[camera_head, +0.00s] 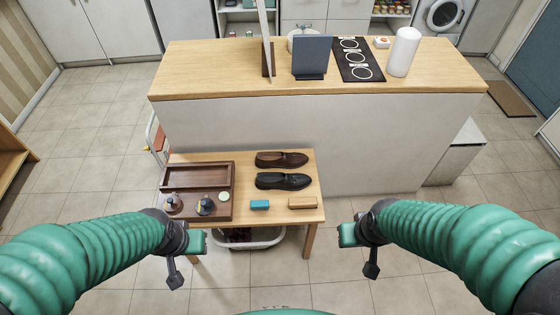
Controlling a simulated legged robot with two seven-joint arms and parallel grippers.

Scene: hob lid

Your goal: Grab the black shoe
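The black shoe (283,181) lies on the low wooden table (313,208) in front of the counter. Its length runs left to right. A dark brown shoe (281,159) lies just behind it, a little apart. My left gripper (184,258) is at the table's front left side, nearer to me than the black shoe and left of it. My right gripper (360,254) is off the table's front right side, right of the black shoe. Both are clear of the shoes, and no held object shows. Their finger opening is not clear from this angle.
A brown tray (233,180) with two dark-topped bottles and a round pale tin (225,196) fills the table's left. A blue block (260,204) and a wooden brush (302,202) lie along the front. A basket (248,240) sits underneath. The tall counter (230,80) stands behind.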

